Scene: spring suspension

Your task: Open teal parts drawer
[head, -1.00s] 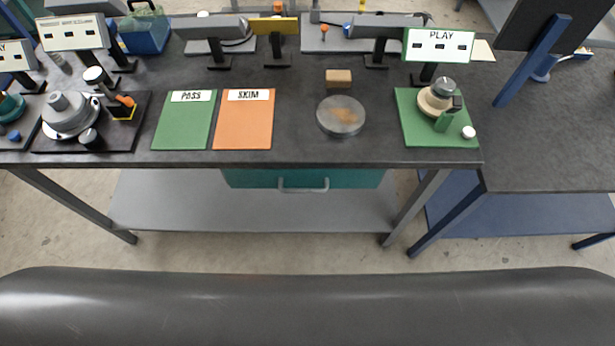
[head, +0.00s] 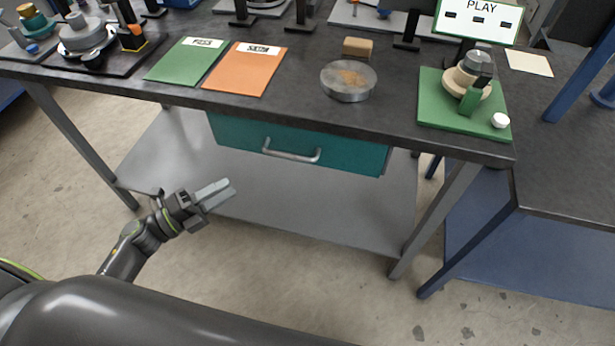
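The teal parts drawer (head: 345,159) hangs under the front edge of the dark workbench and appears shut. My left gripper (head: 222,193) is in front of the bench, below and to the left of the handle, and touches nothing. Its fingers point right and slightly up. They look close together, and I cannot tell whether there is a gap between them. My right gripper is not in view.
The workbench (head: 300,103) carries a green PASS card (head: 185,63), an orange SKIM card (head: 243,72), a round metal dish (head: 348,86) and a green fixture plate (head: 440,112). A grey lower shelf (head: 290,207) lies below the drawer. A bench leg (head: 437,217) stands at right.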

